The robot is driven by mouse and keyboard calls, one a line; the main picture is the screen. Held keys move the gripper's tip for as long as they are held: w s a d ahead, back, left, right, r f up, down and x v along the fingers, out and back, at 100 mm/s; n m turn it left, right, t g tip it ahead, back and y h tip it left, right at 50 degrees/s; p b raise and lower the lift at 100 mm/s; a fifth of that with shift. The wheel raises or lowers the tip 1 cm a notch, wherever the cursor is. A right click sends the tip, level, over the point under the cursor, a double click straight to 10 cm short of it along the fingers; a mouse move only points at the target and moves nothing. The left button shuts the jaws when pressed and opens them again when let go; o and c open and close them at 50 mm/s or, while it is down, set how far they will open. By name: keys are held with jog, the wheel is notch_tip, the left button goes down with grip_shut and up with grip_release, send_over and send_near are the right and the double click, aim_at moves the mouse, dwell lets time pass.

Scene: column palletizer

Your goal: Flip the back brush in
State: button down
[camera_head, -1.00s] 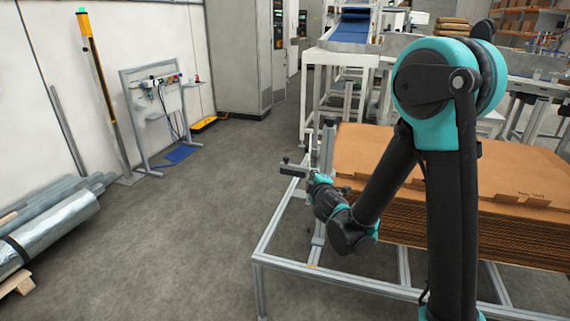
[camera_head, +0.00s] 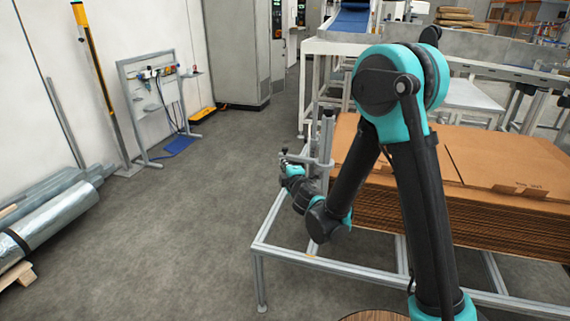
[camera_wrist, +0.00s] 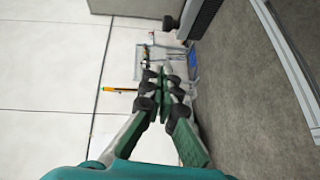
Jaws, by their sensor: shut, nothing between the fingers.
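A grey bar on an upright metal post, which looks like the back brush (camera_head: 309,159), stands at the far left corner of the frame beside the cardboard. The bar points left from the post, and its bristles cannot be made out. My gripper (camera_head: 287,166) is at the bar's left end, overlapping it in the head view; I cannot tell whether they touch. In the wrist view my gripper (camera_wrist: 162,84) is shut and empty, with its fingertips together. The brush cannot be made out in the wrist view.
The metal frame (camera_head: 330,264) bears a stack of flat cardboard (camera_head: 495,165) at the right. A conveyor (camera_head: 350,45) stands behind. A panel stand (camera_head: 160,92) and a yellow post (camera_head: 92,75) are by the left wall.

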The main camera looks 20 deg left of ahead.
aim_at(297, 158)
jog(key=w+a+f, duration=0.1)
jog(key=w+a, duration=0.2)
jog(key=w, duration=0.7)
jog(key=shift+f, duration=0.15)
